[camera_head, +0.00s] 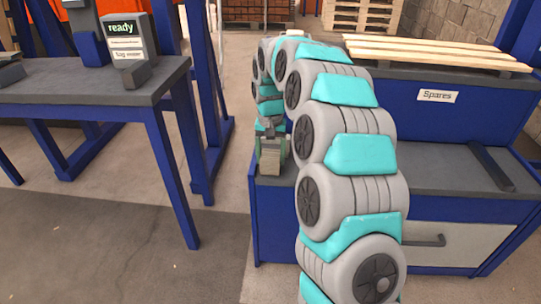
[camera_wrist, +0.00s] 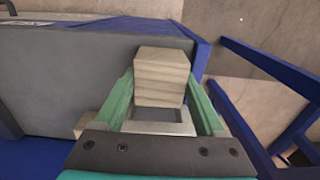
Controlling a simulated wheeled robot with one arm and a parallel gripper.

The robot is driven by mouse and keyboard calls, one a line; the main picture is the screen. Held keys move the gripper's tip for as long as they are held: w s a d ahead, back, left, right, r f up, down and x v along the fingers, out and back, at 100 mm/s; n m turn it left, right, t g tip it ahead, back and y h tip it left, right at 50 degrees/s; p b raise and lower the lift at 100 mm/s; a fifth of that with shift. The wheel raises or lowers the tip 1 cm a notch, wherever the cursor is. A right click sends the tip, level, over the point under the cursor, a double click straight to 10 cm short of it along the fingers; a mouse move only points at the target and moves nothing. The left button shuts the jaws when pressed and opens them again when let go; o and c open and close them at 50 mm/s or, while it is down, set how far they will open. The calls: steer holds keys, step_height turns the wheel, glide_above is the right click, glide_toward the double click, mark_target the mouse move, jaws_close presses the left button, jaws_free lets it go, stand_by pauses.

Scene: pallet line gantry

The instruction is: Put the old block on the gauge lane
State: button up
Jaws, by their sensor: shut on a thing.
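My gripper (camera_head: 271,150) is shut on a pale wooden block (camera_head: 270,163) at the left front corner of the bench labelled "Spares". In the wrist view the green fingers of my gripper (camera_wrist: 162,92) stand on both sides of the wooden block (camera_wrist: 161,72), which shows its grain. The block is over or near the bench top; I cannot tell whether it touches. No marking shows whether it is the old block. I cannot make out a surface labelled as the gauge lane.
The blue Spares bench (camera_head: 440,180) has a grey top, a dark bar (camera_head: 491,167) and pale slats (camera_head: 435,52) on its raised back. At left, a dark-topped table (camera_head: 75,88) carries a sag meter (camera_head: 127,42) reading "ready". Floor shows between them.

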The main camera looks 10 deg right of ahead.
mark_target(271, 155)
steer(key=shift+f, duration=0.2)
steer(key=o, duration=1.5)
step_height(271, 155, up, 11)
steer(key=s+r+n, duration=0.2)
steer(key=s, duration=0.8)
steer(key=shift+n+g, duration=0.8)
steer(key=shift+g, duration=0.1)
steer(key=s+f, duration=0.3)
steer(key=s, duration=0.8)
steer(key=s+f, duration=0.4)
steer(key=s, duration=0.7)
steer(key=s+f, duration=0.3)
steer(key=s, duration=0.8)
steer(key=shift+s+f+b, duration=0.25)
steer(key=shift+s+b, duration=0.05)
steer(key=shift+b, duration=0.05)
